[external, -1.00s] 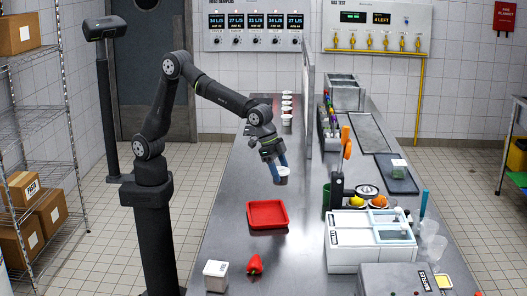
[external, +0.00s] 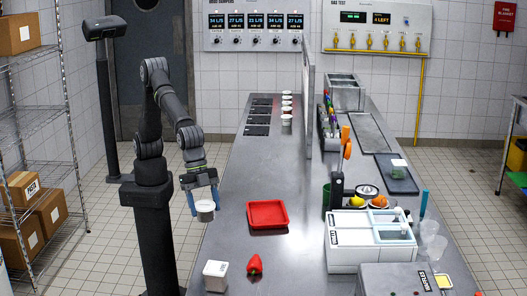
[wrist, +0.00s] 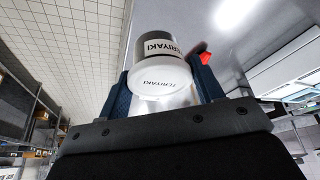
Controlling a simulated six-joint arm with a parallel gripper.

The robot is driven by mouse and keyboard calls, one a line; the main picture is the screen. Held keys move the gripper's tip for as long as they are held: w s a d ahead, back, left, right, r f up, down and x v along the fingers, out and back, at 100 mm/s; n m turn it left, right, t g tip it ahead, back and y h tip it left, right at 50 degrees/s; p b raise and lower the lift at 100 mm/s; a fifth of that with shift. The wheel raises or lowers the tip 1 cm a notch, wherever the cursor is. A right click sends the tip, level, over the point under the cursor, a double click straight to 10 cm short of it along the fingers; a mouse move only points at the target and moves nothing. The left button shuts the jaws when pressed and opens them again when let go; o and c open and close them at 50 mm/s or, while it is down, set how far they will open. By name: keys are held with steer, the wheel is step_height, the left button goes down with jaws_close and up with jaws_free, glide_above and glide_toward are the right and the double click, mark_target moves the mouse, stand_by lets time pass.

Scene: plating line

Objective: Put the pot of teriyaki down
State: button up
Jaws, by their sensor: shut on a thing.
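My gripper (external: 203,202) is shut on the pot, with one blue finger on each side. In the wrist view the gripper (wrist: 165,92) has the pot between its fingers. In the external view the pot appears raised by the left edge of the steel counter (external: 232,185). I cannot tell whether it is over the counter or the floor.
Dark square pads (external: 258,119) lie at the back left, beside several white pots (external: 287,121). A divider (external: 309,100) stands right of them.

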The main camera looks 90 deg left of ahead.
steer(key=w+f, duration=0.2)
steer(key=w, duration=0.1)
steer(key=w+a+f, duration=0.1)
steer(key=w+f, duration=0.1)
steer(key=w, duration=0.1)
steer(key=w+f, duration=0.2)
steer(key=w, duration=0.2)
steer(key=shift+a, duration=0.35)
steer(key=shift+f, duration=2.05)
steer(key=shift+f, duration=0.15)
steer(key=o, duration=1)
steer(key=v, duration=1.2)
steer(key=shift+w, duration=0.1)
